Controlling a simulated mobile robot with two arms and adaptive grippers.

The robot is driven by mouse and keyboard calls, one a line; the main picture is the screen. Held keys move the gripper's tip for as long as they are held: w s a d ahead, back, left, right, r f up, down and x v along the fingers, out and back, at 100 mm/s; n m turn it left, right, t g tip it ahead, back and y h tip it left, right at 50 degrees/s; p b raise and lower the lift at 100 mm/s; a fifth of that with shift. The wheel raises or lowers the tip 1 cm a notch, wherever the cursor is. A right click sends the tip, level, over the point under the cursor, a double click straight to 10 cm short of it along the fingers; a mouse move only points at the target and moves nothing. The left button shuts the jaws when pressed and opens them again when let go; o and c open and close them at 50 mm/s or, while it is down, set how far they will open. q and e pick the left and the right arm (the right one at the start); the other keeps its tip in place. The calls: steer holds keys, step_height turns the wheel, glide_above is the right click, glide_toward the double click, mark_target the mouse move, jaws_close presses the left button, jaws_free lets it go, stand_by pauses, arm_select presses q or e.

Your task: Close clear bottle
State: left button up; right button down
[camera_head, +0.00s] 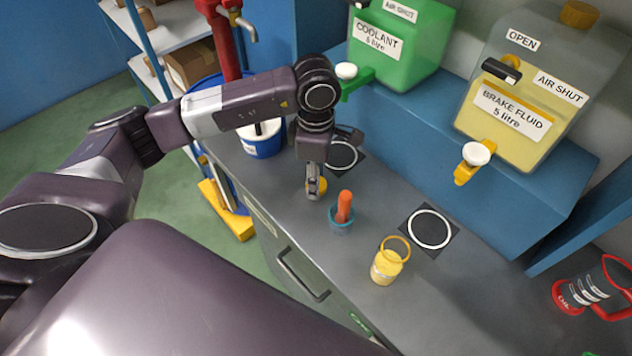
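A small clear bottle with yellow contents (384,268) stands upright on the grey bench, with a yellow ring (397,246) at its top. It is to the right of and nearer than my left gripper (315,190), which points down at the bench. A small yellow round piece (322,185) shows right at the fingertips; whether it is held or only behind them I cannot tell. The finger gap is too small to judge. A blue-grey cup (341,222) with an orange piece (344,204) in it stands between the gripper and the bottle. My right gripper is not in view.
A green coolant tank (402,52) and a yellow brake fluid tank (520,110) stand on a blue shelf behind, each with a tap. Black pads with white rings (430,229) lie on the bench. A red-trimmed jug (592,290) stands at right.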

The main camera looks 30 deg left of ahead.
arm_select(q)
step_height(320, 180, up, 19)
steer(key=b, duration=0.2)
steer(key=shift+f, duration=0.1)
stand_by(0.6)
steer(key=s+d+f+m, duration=0.3)
steer(key=s+f+m, duration=0.6)
steer(key=m, duration=1.2)
steer(key=shift+d+f+m, duration=0.4)
steer(key=shift+f, duration=0.25)
